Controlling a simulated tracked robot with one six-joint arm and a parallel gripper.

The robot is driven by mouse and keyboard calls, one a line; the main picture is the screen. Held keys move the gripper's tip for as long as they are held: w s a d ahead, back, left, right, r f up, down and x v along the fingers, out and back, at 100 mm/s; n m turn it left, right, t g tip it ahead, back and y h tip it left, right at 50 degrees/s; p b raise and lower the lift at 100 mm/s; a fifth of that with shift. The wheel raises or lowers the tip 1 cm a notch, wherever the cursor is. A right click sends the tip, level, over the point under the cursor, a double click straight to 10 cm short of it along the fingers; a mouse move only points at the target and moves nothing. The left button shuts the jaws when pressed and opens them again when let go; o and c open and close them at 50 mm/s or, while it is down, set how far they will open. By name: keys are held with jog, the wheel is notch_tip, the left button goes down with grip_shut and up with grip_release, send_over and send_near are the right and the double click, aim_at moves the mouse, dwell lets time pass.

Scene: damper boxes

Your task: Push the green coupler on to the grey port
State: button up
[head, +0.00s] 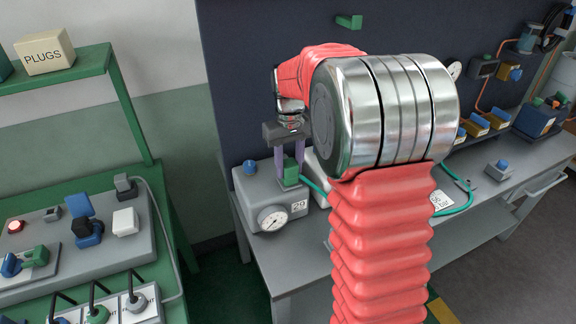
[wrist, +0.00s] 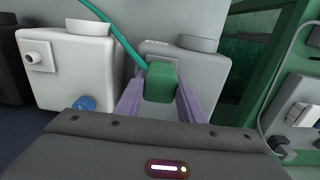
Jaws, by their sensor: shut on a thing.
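My gripper (head: 290,166) has purple fingers and is shut on the green coupler (head: 291,173). In the wrist view the coupler (wrist: 160,82) sits between both fingers, with a green hose (wrist: 118,35) running up from it. In the head view the coupler is at the top of the grey box (head: 258,197) marked 29, which carries a round dial. In the wrist view a grey box (wrist: 204,68) is right behind the coupler. The port at the coupler is hidden, so I cannot tell whether the coupler is seated on it.
A second, pale box (wrist: 80,75) with a bare square-flanged port (wrist: 38,57) and a blue knob (wrist: 85,103) stands to the left in the wrist view. A green bench (head: 110,75) with plugs and switches is left in the head view. My arm hides part of the grey table (head: 300,265).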

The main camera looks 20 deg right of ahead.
jog(key=shift+f, duration=0.1)
dwell(0.4)
jog(key=o, duration=1.3)
jog(key=shift+c, duration=0.2)
notch_tip(320, 180, up, 14)
jog(key=shift+f, duration=0.15)
